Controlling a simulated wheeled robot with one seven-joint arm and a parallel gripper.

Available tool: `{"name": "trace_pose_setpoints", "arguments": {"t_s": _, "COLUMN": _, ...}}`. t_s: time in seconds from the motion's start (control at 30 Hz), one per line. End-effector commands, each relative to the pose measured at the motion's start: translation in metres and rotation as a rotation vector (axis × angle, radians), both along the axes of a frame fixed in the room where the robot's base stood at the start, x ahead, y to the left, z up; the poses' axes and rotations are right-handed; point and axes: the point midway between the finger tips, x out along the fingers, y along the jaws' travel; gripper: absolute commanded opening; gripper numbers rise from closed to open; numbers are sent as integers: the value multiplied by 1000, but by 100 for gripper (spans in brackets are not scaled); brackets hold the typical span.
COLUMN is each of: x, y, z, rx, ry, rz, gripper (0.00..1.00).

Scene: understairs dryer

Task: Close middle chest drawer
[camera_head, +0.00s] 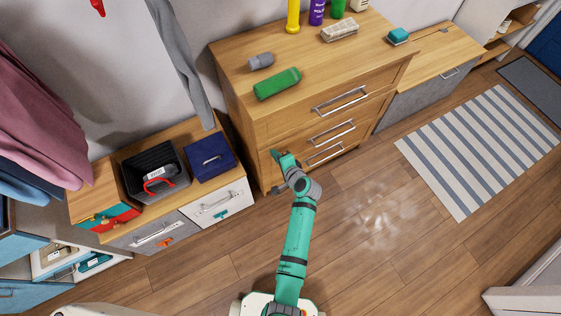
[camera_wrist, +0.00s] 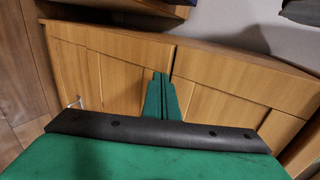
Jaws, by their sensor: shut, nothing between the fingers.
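The wooden chest (camera_head: 235,95) stands against the wall in the head view, with three drawer fronts, each with a metal bar handle. The middle drawer (camera_head: 300,144) has its handle (camera_head: 332,131) between the other two. I see no clear gap at it, but cannot tell whether it is fully flush. My gripper (camera_head: 277,155) is at the left end of the chest's front, low down, clear of the handles. In the wrist view my gripper's fingers (camera_wrist: 160,95) are together and empty, pointing at pale wood panels (camera_wrist: 215,85). Whether they touch the wood cannot be told.
A low cabinet (camera_head: 213,205) with a black basket (camera_head: 155,170) and a blue box (camera_head: 210,157) stands left of the chest.

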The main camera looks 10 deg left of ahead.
Motion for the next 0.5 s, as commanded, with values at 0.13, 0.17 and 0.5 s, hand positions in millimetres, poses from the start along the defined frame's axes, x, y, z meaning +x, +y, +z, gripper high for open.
{"name": "trace_pose_setpoints", "arguments": {"t_s": 0.13, "x": 7, "y": 5, "z": 0, "rx": -1, "ry": 1, "rz": 1, "gripper": 0}}
{"name": "trace_pose_setpoints", "arguments": {"t_s": 0.17, "x": 7, "y": 6, "z": 0, "rx": -1, "ry": 1, "rz": 1, "gripper": 0}}
{"name": "trace_pose_setpoints", "arguments": {"t_s": 0.5, "x": 8, "y": 6, "z": 0, "rx": -1, "ry": -1, "rz": 0, "gripper": 0}}
